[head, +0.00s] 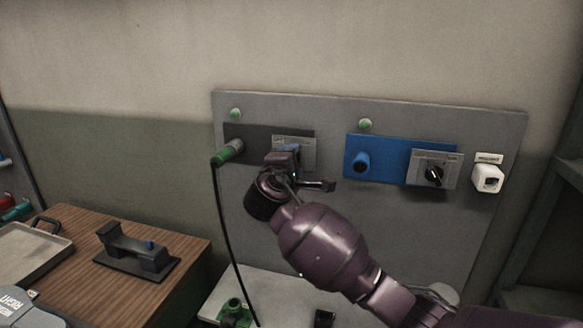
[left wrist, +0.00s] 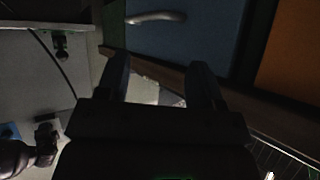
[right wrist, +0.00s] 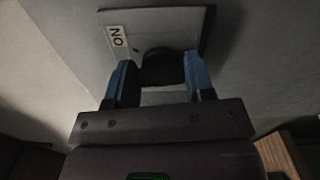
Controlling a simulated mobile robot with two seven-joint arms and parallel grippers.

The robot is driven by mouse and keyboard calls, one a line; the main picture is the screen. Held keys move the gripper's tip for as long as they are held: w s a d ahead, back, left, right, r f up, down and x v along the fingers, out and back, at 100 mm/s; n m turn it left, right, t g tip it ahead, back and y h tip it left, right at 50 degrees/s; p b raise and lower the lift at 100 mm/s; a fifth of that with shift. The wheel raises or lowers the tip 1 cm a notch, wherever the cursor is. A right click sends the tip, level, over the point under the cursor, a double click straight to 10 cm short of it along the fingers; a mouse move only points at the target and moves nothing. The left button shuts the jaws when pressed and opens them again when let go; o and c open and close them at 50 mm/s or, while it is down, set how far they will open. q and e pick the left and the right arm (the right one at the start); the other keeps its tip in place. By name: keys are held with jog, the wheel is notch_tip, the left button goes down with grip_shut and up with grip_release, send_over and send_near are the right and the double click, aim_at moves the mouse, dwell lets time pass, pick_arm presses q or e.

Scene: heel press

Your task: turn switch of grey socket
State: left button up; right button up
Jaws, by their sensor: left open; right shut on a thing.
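The grey socket (head: 248,148) is a dark grey plate at the left of the wall panel, with a green plug (head: 228,152) in it and a black cable hanging down. Its switch plate (head: 305,146) is light grey, partly hidden by my right gripper (head: 287,150). In the right wrist view, the black switch knob (right wrist: 162,66) sits between the blue fingers of my right gripper (right wrist: 158,76), which is shut on it. An "ON" label (right wrist: 116,37) shows on the plate. My left gripper (left wrist: 160,82) is open and empty, away from the panel and outside the head view.
On the same panel (head: 440,235) are a blue socket (head: 396,147) with a blue plug, its own switch (head: 433,174) and a white fitting (head: 487,178). A wooden table (head: 85,255) at the left carries a tray (head: 30,252) and a black handled device (head: 138,250).

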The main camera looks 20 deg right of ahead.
jog(key=m+b, duration=0.1)
jog(key=m, duration=0.1)
jog(key=m+b, duration=0.1)
jog(key=m, duration=0.2)
jog(key=m+b, duration=0.2)
jog(key=m, duration=0.1)
jog(key=shift+a+f, duration=0.1)
jog(key=shift+f, duration=0.25)
jog(key=shift+m, duration=0.4)
jog(key=o, duration=0.9)
jog(key=shift+r, duration=0.1)
jog(key=shift+s, duration=0.1)
